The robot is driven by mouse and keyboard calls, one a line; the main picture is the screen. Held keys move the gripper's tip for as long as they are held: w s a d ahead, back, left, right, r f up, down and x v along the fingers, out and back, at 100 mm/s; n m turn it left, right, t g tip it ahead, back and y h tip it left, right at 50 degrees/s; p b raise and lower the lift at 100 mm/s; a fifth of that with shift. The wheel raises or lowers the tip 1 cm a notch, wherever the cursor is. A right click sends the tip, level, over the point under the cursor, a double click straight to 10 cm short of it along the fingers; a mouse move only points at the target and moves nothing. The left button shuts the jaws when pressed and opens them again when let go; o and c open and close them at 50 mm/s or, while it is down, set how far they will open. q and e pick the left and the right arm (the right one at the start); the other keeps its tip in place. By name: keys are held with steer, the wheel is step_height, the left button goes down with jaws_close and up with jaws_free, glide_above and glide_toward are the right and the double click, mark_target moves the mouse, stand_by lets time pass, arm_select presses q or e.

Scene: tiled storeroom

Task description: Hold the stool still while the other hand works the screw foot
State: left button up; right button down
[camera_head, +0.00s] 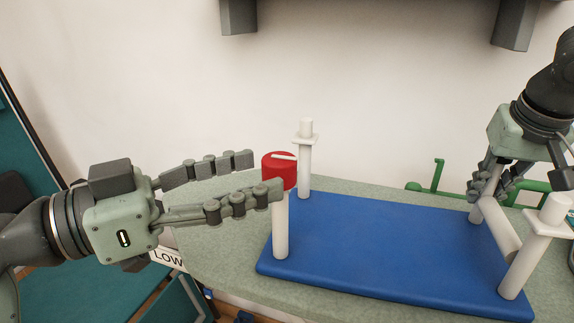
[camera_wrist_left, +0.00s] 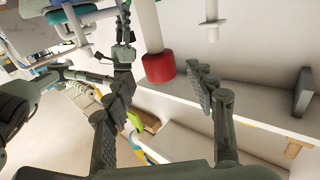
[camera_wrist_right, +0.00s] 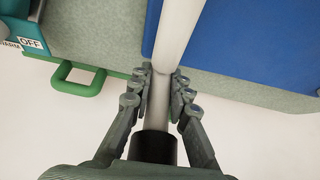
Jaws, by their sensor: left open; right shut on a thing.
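The stool lies upside down, its blue seat (camera_head: 370,245) flat on the counter and its white legs up. A red screw foot (camera_head: 278,173) with a white mark on top caps the front left leg (camera_head: 281,235); it also shows in the left wrist view (camera_wrist_left: 158,68). My left gripper (camera_head: 265,175) is open at the red foot, one finger passing in front of it; I cannot tell whether they touch. My right gripper (camera_head: 489,190) is shut on a white stool part at the back right, seen as a white bar between its fingers in the right wrist view (camera_wrist_right: 160,95).
The other legs, back left (camera_head: 304,170) and front right (camera_head: 525,262), stand free with white collars near their tops. The pale green counter (camera_head: 215,215) has bare room left of the stool. Green handles (camera_head: 438,180) lie behind. Dark brackets (camera_head: 239,15) hang above.

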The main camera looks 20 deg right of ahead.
mark_target(264, 172)
arm_select(q)
steer(key=shift+x, duration=2.25)
steer(key=shift+c, duration=0.2)
steer(key=c, duration=1.1)
steer(key=shift+c, duration=0.2)
